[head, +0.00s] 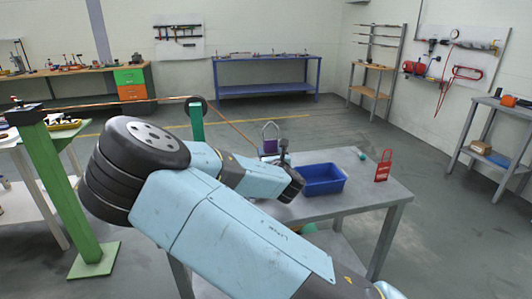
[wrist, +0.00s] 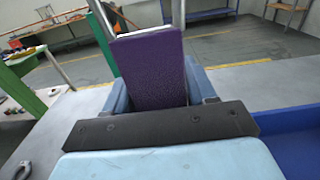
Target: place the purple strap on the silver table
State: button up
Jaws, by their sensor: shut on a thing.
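The purple strap (wrist: 148,68) stands upright between the two blue fingers of my gripper (wrist: 160,88) in the wrist view. My gripper is shut on it. In the head view the strap (head: 270,147) shows small and purple, with a thin metal loop above it, partly hidden by my wrist. The silver table (head: 365,196) is the grey table in front of me, and the strap is over or near its far left part. I cannot tell whether the strap's lower end touches the tabletop; my fingers and wrist hide it.
A blue bin (head: 322,179) stands on the table just right of my gripper. A green post (head: 65,185) rises at the left. The table's front right part is bare.

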jog(key=o, duration=1.3)
jog(key=shift+f, duration=0.1)
jog(key=v, duration=1.2)
